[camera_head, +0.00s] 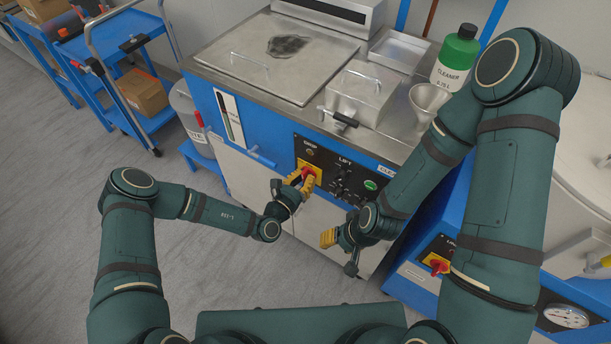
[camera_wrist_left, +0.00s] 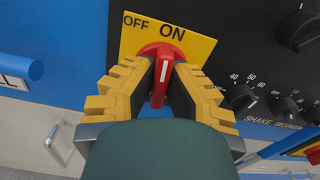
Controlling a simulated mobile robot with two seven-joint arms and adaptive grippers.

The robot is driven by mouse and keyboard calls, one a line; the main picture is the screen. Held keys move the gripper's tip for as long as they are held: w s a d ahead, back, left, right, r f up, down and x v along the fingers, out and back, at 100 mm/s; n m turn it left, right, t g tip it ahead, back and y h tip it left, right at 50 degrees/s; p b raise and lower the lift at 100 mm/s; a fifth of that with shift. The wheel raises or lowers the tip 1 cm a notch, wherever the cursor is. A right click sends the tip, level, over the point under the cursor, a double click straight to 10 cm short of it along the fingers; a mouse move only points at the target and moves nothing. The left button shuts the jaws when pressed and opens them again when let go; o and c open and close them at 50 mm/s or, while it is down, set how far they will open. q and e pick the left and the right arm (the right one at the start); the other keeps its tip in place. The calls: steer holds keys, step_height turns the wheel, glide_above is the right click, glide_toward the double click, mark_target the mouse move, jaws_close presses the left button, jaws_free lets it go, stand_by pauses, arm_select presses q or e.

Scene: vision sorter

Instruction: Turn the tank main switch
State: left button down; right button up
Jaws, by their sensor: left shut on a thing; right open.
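The red main switch (camera_head: 307,171) sits on a yellow plate on the tank's black front panel. In the left wrist view the red knob (camera_wrist_left: 160,53) lies below the words OFF and ON on its yellow plate (camera_wrist_left: 195,44). Its white mark points up toward ON. My left gripper (camera_head: 301,178) is shut on the knob, with yellow ridged fingers on both sides of the handle (camera_wrist_left: 160,88). My right gripper (camera_head: 328,238) is open and empty, low in front of the tank, right of the left gripper; its fingers are partly hidden.
Black knobs (camera_head: 341,171) and a green button (camera_head: 370,185) sit right of the switch. A second red switch (camera_head: 438,265) is on the neighbouring blue unit. A metal basket (camera_head: 360,92), funnel (camera_head: 428,101) and cleaner bottle (camera_head: 455,62) stand on the tank top. Blue carts are at left.

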arm_select(q)
steer(key=n, duration=0.8)
steer(key=shift+r+n, duration=0.1)
steer(key=shift+n, duration=0.3)
steer(key=shift+c, duration=0.7)
jaws_free()
steer(key=shift+w+d, duration=0.1)
steer(key=shift+p, duration=0.3)
steer(key=shift+p+v, duration=0.65)
steer(key=shift+v, duration=0.75)
steer(key=shift+p+v, duration=1.1)
steer(key=shift+v, duration=1.6)
